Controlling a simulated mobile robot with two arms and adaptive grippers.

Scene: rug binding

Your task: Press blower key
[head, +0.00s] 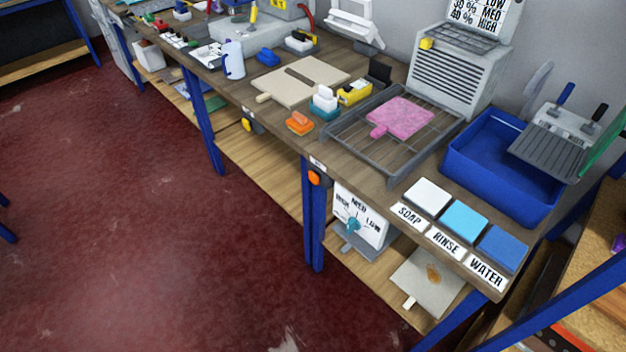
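A grey louvred box (452,80), which looks like a blower, stands at the back of the workbench on the right. A small yellow key or knob (426,44) sits at its upper left front edge. No labelled blower key can be read, so I cannot tell for sure that this is it. A sign (484,14) with MED and HIGH lines stands on top of the box. Below the bench a white dial panel (366,212) reads HIGH, MED and LOW, with a teal pointer (353,224). Neither of my grippers is in view.
A wire rack (345,142) with a pink mat (400,115) lies before the box. A blue tub (487,165) stands right of it. SOAP (428,196), RINSE (465,217) and WATER (503,246) pads line the right end. The red floor (150,220) is clear.

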